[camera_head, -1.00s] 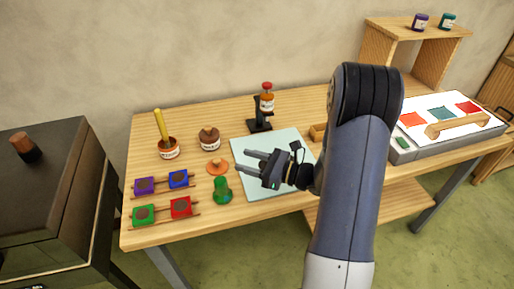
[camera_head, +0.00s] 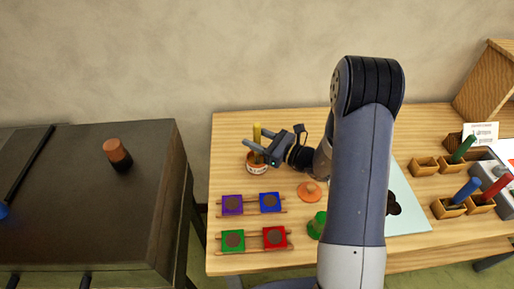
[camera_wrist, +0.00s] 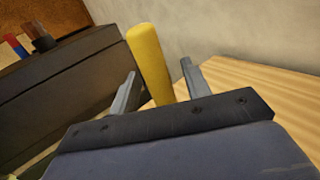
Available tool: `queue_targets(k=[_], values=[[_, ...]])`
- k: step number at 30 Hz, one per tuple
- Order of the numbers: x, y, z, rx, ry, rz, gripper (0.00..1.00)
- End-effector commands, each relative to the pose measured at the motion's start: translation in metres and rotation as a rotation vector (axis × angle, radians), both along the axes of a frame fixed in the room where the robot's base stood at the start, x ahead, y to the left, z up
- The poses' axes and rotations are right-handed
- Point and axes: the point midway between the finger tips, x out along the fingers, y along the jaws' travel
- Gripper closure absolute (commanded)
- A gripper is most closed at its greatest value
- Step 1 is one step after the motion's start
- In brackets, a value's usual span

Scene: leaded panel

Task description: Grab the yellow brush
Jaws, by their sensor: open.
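The yellow brush (camera_head: 257,133) stands upright in a white and orange pot (camera_head: 257,168) at the back left of the wooden table. In the wrist view the brush's yellow handle (camera_wrist: 149,62) rises between my two fingers. My gripper (camera_head: 250,147) is open at the brush, with a finger on either side of the handle. A gap shows between the right finger and the handle; the left finger lies close to it. In the wrist view my gripper (camera_wrist: 157,85) hides the lower handle and the pot.
Purple (camera_head: 232,204), blue (camera_head: 270,201), green (camera_head: 233,240) and red (camera_head: 275,237) squares lie in front of the pot. An orange knobbed disc (camera_head: 310,191) and a green piece (camera_head: 317,225) are to the right. A dark cabinet (camera_head: 90,200) stands left.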

Motion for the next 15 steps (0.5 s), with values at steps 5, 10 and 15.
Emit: queue_targets(k=[5,10,15], values=[[-0.0001,-0.0003,-0.0003,0.0,0.0,0.0,0.59],[-0.0002,-0.0004,-0.0003,0.0,0.0,0.0,0.73],[-0.0002,-0.0004,-0.0002,0.0,0.0,0.0,0.87]])
